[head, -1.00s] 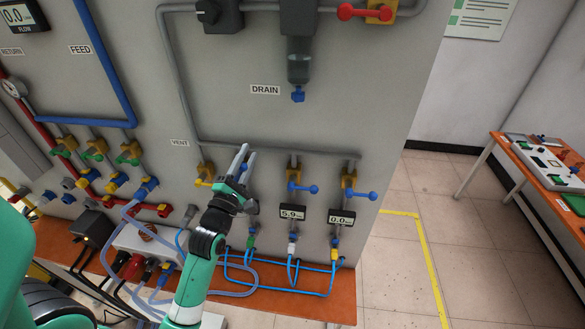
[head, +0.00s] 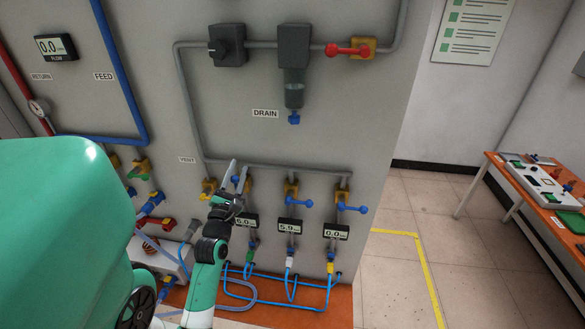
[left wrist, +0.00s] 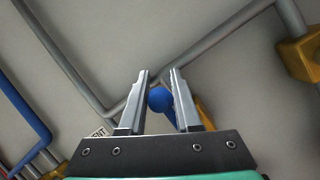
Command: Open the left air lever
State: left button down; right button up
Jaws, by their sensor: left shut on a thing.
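The left air lever is blue with a round knob, and it shows in the left wrist view (left wrist: 159,99) between the two fingers. In the head view my gripper mostly covers it, so I cannot tell its exact angle. My left gripper (head: 240,173) is shut on this lever, its fingers (left wrist: 161,74) on either side of the knob. The middle blue lever (head: 299,203) and the right blue lever (head: 352,208) both point right from their yellow valves. The left gauge (head: 246,221) is partly covered and seems to read 5.0. My right gripper is not in view.
The middle gauge (head: 290,226) reads 5.9 and the right gauge (head: 336,232) 0.0. A yellow vent lever (head: 205,196) is close on the left. Blue hoses (head: 325,300) hang below. An orange table (head: 528,190) stands at right.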

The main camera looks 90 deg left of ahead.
pick_arm(q)
jog(key=c, duration=0.6)
grip_release()
jog(key=shift+s, duration=0.1)
jog(key=b+v, duration=0.5)
jog(key=v, duration=0.6)
jog(key=shift+d+f+b, duration=0.15)
jog(key=shift+d+b, duration=0.15)
